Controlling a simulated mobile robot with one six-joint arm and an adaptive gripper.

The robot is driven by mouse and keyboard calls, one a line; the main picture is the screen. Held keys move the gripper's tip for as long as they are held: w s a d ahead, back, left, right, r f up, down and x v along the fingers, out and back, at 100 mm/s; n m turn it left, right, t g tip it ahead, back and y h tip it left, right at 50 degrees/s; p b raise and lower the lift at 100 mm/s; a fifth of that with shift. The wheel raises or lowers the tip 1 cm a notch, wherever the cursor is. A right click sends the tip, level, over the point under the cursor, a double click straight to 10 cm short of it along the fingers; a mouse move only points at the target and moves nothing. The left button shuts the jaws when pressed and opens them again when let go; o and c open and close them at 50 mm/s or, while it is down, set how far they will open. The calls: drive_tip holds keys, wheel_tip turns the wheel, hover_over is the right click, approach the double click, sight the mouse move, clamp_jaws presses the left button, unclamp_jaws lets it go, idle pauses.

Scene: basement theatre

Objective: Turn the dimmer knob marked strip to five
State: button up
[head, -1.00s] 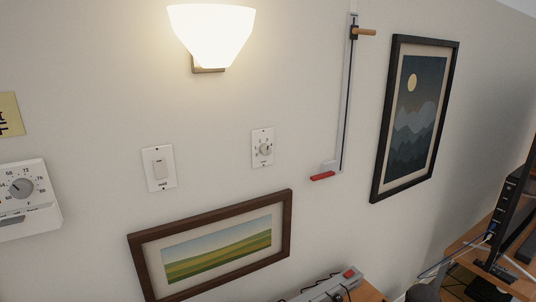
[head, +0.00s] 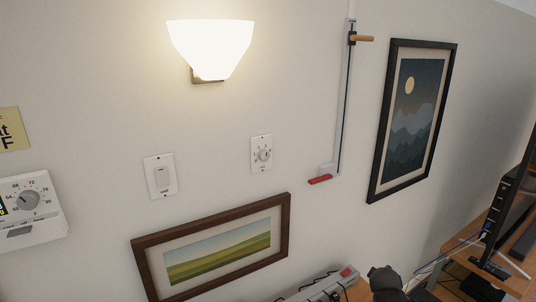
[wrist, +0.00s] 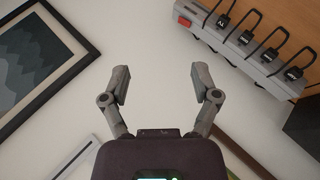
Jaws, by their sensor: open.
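A white wall plate with a small round dimmer knob (head: 263,155) is on the wall below and right of the lit lamp in the head view. Marks ring the knob, but they and the label under it are too small to read. My gripper (wrist: 160,75) is open and empty in the wrist view, its two fingers spread apart with pale wall between and beyond them. The knob does not show in the wrist view. A dark part of my arm shows at the bottom of the head view, well below and right of the knob.
A rocker switch (head: 161,175) is left of the knob, with a thermostat (head: 29,209) farther left. A landscape picture (head: 138,262) hangs below. A vertical slider rail (head: 345,100) and mountain picture (head: 412,120) are right. A power strip (head: 325,287) lies below; its plugs show in the wrist view.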

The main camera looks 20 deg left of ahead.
drive_tip(key=w+a+r+n+t+y+p, duration=0.2)
drive_tip(key=w+a+r+n+t, duration=0.15)
drive_tip(key=a+r+n, duration=0.35)
drive_tip(key=n+t+y+p, duration=0.1)
drive_tip(key=n+y+p, duration=0.4)
drive_tip(key=n+y, duration=1.6)
approach(266, 158)
drive_tip(key=s+d+n+h, duration=0.1)
drive_tip(key=s+n+h, duration=0.1)
drive_tip(key=s+d+r+n+h, duration=0.1)
drive_tip(key=s+d+n+h, duration=0.1)
drive_tip(key=n, duration=0.1)
drive_tip(key=shift+s+d+h, duration=0.2)
drive_tip(key=shift+d+h, duration=0.1)
drive_tip(key=shift+w+a, duration=0.1)
drive_tip(key=p+x, duration=0.5)
drive_tip(key=x, duration=0.8)
drive_tip(key=shift+w+a+r, duration=0.1)
drive_tip(key=shift+w+r, duration=0.1)
drive_tip(key=shift+r, duration=0.05)
